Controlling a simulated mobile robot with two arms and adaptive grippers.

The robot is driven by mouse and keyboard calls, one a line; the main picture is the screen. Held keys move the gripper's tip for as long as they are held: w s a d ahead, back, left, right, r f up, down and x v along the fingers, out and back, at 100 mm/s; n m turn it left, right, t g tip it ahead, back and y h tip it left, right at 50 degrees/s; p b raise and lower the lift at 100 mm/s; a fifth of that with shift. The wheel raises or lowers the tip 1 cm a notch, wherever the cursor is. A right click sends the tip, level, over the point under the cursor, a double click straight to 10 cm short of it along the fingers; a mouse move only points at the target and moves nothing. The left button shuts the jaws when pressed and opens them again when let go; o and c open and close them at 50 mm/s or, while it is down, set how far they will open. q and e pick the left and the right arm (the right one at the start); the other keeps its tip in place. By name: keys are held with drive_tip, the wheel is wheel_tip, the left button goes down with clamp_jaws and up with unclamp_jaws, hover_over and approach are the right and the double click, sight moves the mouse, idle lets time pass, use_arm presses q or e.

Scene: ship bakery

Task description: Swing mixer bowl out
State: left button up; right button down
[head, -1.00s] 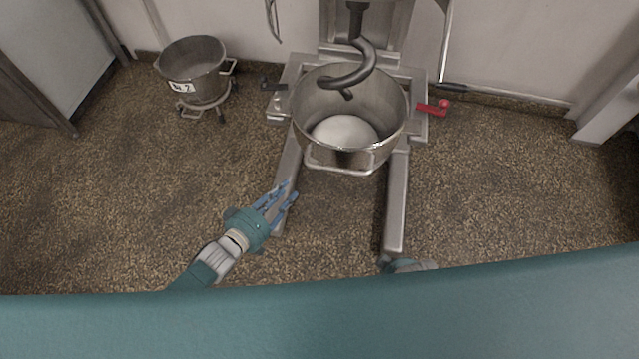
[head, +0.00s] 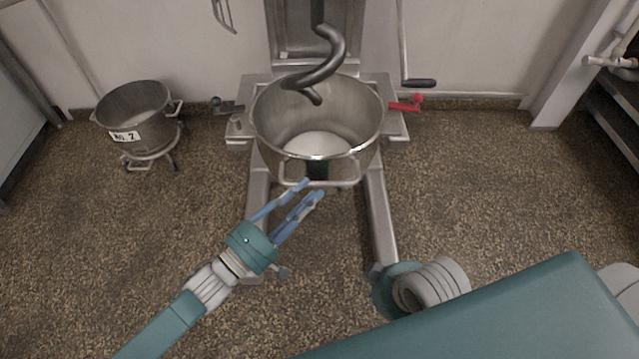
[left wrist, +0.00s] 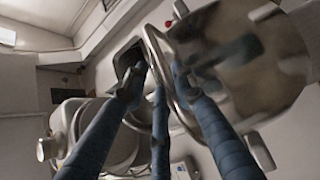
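The steel mixer bowl (head: 268,125) sits in the mixer's cradle with pale contents at its bottom. The dark dough hook (head: 325,65) hangs above and into it. A bar handle (head: 346,184) runs along the bowl's front; a curved metal bar (left wrist: 158,62) passes close to the fingers in the left wrist view. My left gripper (head: 312,189) is open at the handle, its blue fingers (left wrist: 160,115) spread. Whether they touch the bar is unclear. My right gripper is not visible; part of my arm shows at lower right.
A red-knobbed lever (head: 405,105) is right of the bowl and a dark-knobbed lever (head: 228,104) is left. The mixer's legs (head: 381,225) extend forward. A second bowl (head: 135,115) marked No. 2 stands on a wheeled stand at left. Floor at right is clear.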

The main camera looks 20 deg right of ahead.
sight(318, 185)
use_arm(q)
drive_tip(key=x, duration=0.4)
drive_tip(key=shift+w+d+b, duration=0.25)
drive_tip(key=shift+d+b, duration=0.05)
drive_tip(key=shift+d, duration=0.05)
clamp_jaws()
